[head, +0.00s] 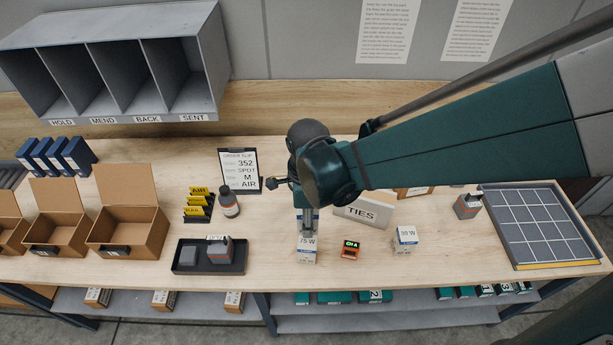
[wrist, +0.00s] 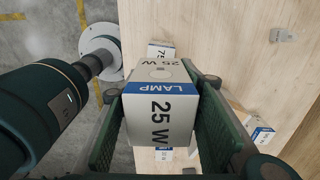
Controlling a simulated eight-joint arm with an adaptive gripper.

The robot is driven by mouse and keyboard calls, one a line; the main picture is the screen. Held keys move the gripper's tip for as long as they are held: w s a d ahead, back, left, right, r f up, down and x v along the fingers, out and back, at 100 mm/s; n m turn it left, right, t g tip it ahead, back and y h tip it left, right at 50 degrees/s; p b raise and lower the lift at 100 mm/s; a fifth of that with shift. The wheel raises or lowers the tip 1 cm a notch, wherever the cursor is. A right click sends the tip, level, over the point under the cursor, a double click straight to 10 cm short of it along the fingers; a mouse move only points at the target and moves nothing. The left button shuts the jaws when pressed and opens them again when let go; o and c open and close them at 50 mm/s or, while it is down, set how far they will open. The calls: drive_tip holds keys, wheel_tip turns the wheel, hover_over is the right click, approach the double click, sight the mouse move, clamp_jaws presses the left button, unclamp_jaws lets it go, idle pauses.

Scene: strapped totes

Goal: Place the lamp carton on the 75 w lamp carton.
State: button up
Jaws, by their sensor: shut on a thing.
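My gripper (head: 307,226) is shut on a white lamp carton with a blue band, marked 25 W (wrist: 160,118) in the wrist view. Green finger pads press its two sides. In the head view my gripper and arm mostly hide this carton. The white 75 W lamp carton (head: 306,254) stands on the bench directly below my gripper in the head view. Part of it also shows past the held carton in the wrist view (wrist: 160,50). I cannot tell whether the two cartons touch.
A 39 W carton (head: 405,238) stands to the right, and a small device with a green display (head: 350,249) sits between. The TIES box (head: 363,213) is behind. A black tray (head: 193,268) lies left. The bench's front edge is close to the 75 W carton.

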hover_over(307, 241)
drive_tip(key=shift+f, duration=2.3)
drive_tip(key=shift+f, duration=0.1)
drive_tip(key=shift+f, duration=1.8)
drive_tip(key=shift+f, duration=0.15)
drive_tip(key=o, duration=0.9)
drive_tip(key=shift+r, duration=0.3)
drive_tip(key=shift+r, duration=5.9)
